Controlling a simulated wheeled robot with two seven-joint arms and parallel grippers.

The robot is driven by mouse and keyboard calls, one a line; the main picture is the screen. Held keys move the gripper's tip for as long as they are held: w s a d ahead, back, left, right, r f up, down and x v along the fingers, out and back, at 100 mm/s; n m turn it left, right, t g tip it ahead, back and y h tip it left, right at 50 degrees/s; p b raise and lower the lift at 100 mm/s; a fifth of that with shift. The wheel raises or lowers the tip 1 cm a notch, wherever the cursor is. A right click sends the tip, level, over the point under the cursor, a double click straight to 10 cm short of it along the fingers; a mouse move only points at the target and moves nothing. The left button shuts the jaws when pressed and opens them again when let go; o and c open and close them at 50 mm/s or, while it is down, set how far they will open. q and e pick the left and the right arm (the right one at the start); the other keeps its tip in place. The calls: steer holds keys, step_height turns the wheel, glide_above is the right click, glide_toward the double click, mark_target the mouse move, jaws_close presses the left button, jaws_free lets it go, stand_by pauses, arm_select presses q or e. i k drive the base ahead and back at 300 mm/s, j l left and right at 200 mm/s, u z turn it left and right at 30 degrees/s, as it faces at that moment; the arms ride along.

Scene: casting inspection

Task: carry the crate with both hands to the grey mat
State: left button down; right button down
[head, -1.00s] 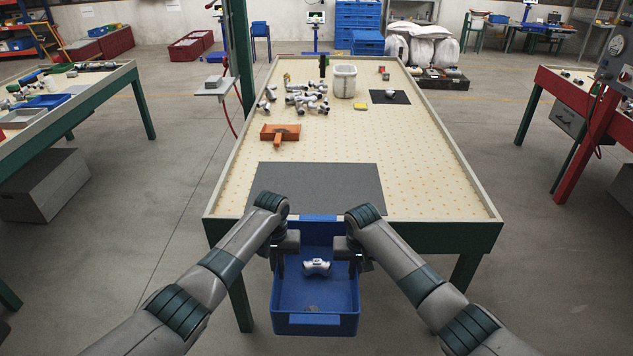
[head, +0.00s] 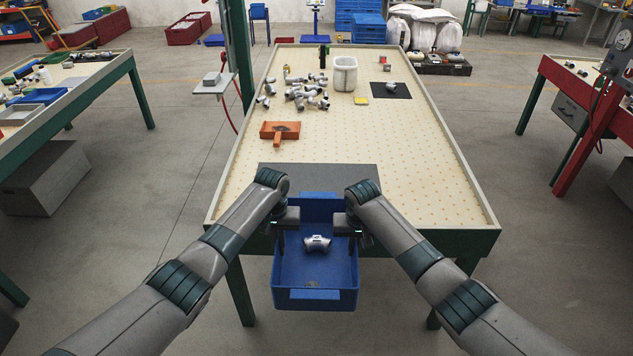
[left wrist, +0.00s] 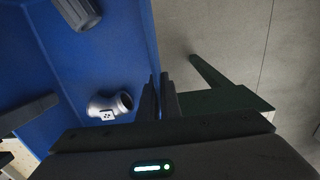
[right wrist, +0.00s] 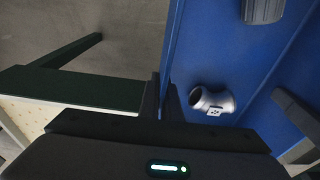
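The blue crate (head: 315,299) hangs level between my two arms at the table's near edge, its far wall covering part of the grey mat in the head view. A grey pipe-like casting (head: 317,243) lies inside it. My left gripper (head: 280,240) is shut on the crate's left wall, and my right gripper (head: 354,240) is shut on its right wall. The wrist views show the fingers at the wall on the left (left wrist: 160,95) and right (right wrist: 165,95). The grey mat (head: 330,175) lies flat on the table's near part; my forearms and the crate hide its near edge.
An orange fixture (head: 281,131) stands on the table (head: 430,180) beyond the mat. Several castings (head: 305,97), a white bin (head: 345,74), a yellow block (head: 361,101) and a dark mat (head: 404,91) are farther back. The visible mat surface is bare.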

mark_target(316, 189)
steer(key=i, duration=1.3)
